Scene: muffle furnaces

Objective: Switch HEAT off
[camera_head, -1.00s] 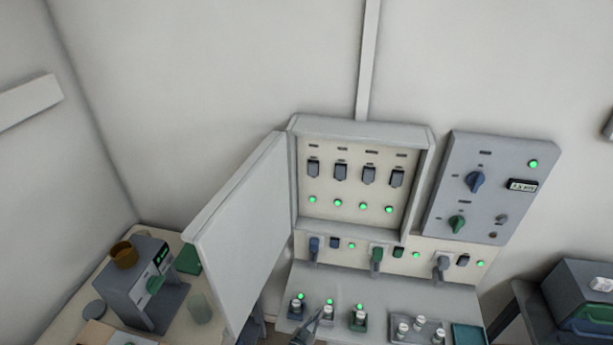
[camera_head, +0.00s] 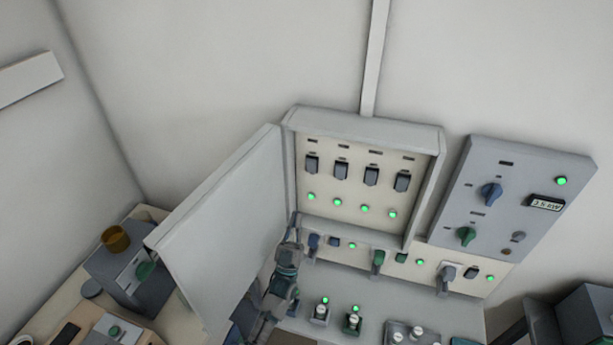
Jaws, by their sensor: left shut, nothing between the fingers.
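An open wall cabinet (camera_head: 436,180) holds a row of dark switches, among them the leftmost switch (camera_head: 312,164) and the rightmost switch (camera_head: 402,181). A lit green lamp (camera_head: 311,196) sits below the leftmost one, and each other switch has a lit lamp too. The small labels are too blurred to read, so I cannot tell which switch is HEAT. My left gripper (camera_head: 296,222) is shut and empty, pointing up at the cabinet's lower left corner, beside the open door (camera_head: 225,210). It is below the leftmost switch; contact cannot be judged. My right gripper does not show.
A grey panel (camera_head: 520,205) at right carries a blue knob (camera_head: 491,194), a green knob (camera_head: 466,236) and a small display (camera_head: 545,203). Plugs, including a green plug (camera_head: 378,261), sit below the cabinet. Small bottles stand on the shelf (camera_head: 300,284). A device (camera_head: 125,275) stands at left.

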